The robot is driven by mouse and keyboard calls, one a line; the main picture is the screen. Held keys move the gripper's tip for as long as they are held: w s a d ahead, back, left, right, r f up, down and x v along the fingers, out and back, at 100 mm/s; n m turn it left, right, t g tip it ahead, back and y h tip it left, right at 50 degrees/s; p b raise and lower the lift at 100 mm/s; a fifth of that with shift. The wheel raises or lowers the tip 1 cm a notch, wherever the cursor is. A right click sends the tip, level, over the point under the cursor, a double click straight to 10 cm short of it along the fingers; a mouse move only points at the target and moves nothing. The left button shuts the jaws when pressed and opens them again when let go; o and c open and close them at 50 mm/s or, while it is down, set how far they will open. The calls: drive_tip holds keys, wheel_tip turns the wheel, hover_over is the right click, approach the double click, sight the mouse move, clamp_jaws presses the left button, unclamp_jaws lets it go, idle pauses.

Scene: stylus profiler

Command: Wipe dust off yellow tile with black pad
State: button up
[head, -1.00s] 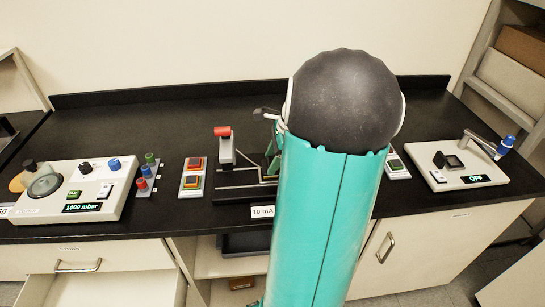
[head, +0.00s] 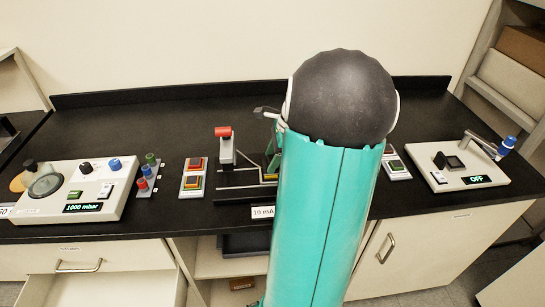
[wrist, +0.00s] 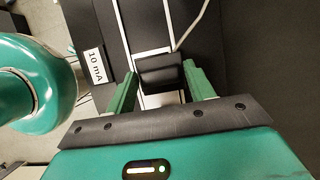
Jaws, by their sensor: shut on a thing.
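My gripper (wrist: 160,78) shows in the wrist view, with its two green fingers on either side of a black pad (wrist: 160,68). The fingers are shut on this pad, held over the dark fixture with pale rails. In the head view my arm hides most of the gripper and the pad. A small yellow patch (head: 271,165) shows just left of my arm in the head view; I cannot tell whether it is the yellow tile. Any dust, and whether the pad touches a tile, cannot be made out.
Left of the fixture is a tray of stacked coloured tiles (head: 194,180); another tile tray (head: 396,167) is right of my arm. A gauge box (head: 110,205) stands at left, and a switch box marked OFF (head: 468,180) at right. The back of the bench is clear.

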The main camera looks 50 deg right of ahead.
drive_tip(key=shift+s+a, duration=0.1)
drive_tip(key=shift+s+a, duration=0.75)
drive_tip(key=shift+a, duration=0.1)
drive_tip(key=shift+w+d, duration=0.15)
drive_tip(key=shift+w+d, duration=0.65)
drive_tip(key=shift+d, duration=0.15)
drive_tip(key=shift+s+a, duration=0.75)
drive_tip(key=shift+a, duration=0.2)
drive_tip(key=shift+w+d, duration=0.1)
